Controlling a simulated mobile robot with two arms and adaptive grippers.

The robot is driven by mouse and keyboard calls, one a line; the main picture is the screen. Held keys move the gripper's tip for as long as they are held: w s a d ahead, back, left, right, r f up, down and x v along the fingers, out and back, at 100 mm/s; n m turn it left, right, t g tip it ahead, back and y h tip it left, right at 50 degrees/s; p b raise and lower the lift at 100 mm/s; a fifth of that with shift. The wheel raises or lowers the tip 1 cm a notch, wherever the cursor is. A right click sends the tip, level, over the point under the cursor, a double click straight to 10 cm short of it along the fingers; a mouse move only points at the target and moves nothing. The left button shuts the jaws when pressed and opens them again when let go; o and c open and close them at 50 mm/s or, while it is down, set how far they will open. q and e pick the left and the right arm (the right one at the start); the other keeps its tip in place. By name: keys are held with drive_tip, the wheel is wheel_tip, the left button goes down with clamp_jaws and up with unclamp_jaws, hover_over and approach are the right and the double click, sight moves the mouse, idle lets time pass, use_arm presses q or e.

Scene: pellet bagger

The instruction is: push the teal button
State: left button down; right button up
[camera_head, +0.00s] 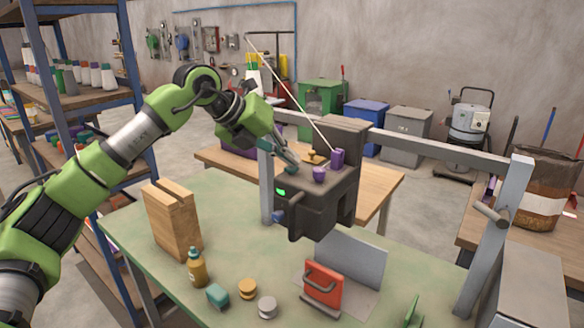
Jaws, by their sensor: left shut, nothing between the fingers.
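A dark grey machine (318,205) hangs on a metal frame above the green table. Its sloped top carries purple knobs (337,158), and a small green light (281,192) shows on its front left. My left gripper (291,163) is shut and empty, reaching down from the left to the left part of the machine's top. A small teal patch, which looks like the teal button (291,171), shows right at its fingertips. The fingers cover part of it, and I cannot tell whether they touch or press it. My right gripper is not in view.
On the green table (240,225) stand a wooden block (172,220), an amber bottle (196,268), a teal block (217,295), small round pieces (247,288) and a red handled piece (323,285). A metal post (497,235) rises at the right.

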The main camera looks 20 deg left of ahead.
sight(288, 168)
use_arm(q)
drive_tip(key=shift+f, duration=0.25)
drive_tip(key=shift+r, duration=0.1)
drive_tip(key=shift+r+p, duration=0.6)
drive_tip(key=shift+r, duration=0.3)
wheel_tip(288, 168, up, 6)
drive_tip(key=p, duration=0.4)
drive_tip(key=shift+p, duration=0.35)
